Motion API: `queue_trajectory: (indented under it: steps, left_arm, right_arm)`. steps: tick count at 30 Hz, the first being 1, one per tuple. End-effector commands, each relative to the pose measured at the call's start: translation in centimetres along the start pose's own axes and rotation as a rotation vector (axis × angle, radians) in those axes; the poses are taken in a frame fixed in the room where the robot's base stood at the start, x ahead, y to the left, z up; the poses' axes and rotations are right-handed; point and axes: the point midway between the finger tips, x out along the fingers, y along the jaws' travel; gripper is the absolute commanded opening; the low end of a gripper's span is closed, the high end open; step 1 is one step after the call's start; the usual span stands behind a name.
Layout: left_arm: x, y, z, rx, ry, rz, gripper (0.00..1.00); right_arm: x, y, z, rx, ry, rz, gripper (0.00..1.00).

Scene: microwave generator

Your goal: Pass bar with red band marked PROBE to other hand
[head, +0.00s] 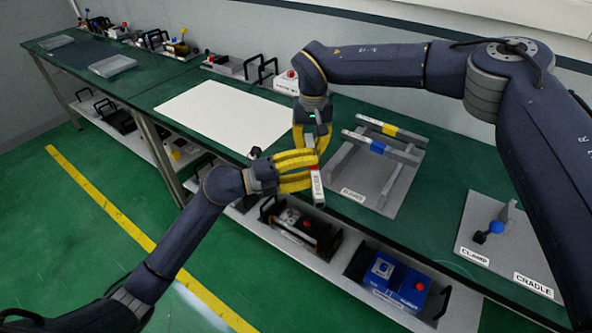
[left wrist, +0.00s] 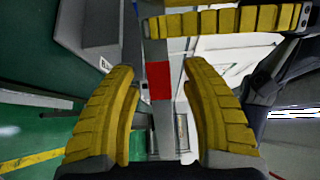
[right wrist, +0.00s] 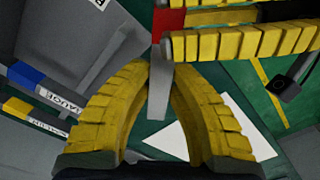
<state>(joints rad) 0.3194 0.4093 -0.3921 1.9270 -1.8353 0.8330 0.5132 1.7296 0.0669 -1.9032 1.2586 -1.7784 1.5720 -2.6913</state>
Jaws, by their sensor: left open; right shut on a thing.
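The bar with the red band (head: 318,188) hangs between my two grippers above the bench's front edge, tilted slightly from upright. My right gripper (head: 312,140) is shut on its upper part; the right wrist view shows the grey bar end (right wrist: 159,92) pinched between the yellow fingers. My left gripper (head: 306,172) is open around the bar near the red band. In the left wrist view the red band (left wrist: 159,80) lies between the left fingers, with gaps on both sides. The left fingers partly hide the bar in the head view.
A grey rack (head: 378,190) holds bars with yellow and blue bands right of the grippers. A CRADLE plate (head: 520,250) lies further right. A white sheet (head: 222,115) lies on the bench at left. Boxes (head: 400,285) fill the lower shelf below.

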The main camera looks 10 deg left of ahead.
Motion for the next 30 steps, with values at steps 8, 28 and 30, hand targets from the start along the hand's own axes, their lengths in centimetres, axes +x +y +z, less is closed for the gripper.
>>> queue_trajectory:
  steps: [8,28,30]
  left_arm:
    - [1.8,0.0,0.0,0.001,0.000,0.000,0.47]
    - [2.0,0.0,0.0,0.001,-0.001,0.000,0.17]
    - [2.0,0.0,0.0,0.001,-0.001,0.000,0.09]
  right_arm:
    - [0.0,0.0,0.0,0.000,0.000,0.000,0.00]
    - [0.0,0.0,0.0,0.000,0.000,0.000,0.00]
    - [0.0,0.0,0.0,0.000,0.000,0.000,0.00]
